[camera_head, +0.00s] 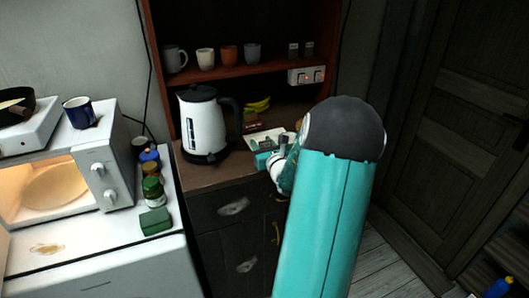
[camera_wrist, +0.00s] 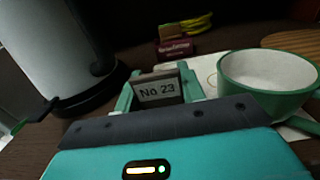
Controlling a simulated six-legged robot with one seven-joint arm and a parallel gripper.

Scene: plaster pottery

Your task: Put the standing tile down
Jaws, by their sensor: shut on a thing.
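The tile (camera_wrist: 159,89) is a small dark-edged plate marked "No 23", seen upright in the wrist view. My gripper (camera_wrist: 158,97) is shut on it, with one teal finger at each side. Its lower edge is hidden behind my gripper body, so I cannot tell whether it touches the surface. In the head view my gripper (camera_head: 267,158) is over the front of the brown cabinet top (camera_head: 215,172), right of the kettle.
The white and black kettle (camera_head: 203,125) stands close at left. A green mug (camera_wrist: 268,82) with a white inside is close at right in the wrist view. A small red box (camera_wrist: 174,49) and yellow bananas (camera_wrist: 186,26) lie behind. A mug shelf (camera_head: 230,73) hangs above.

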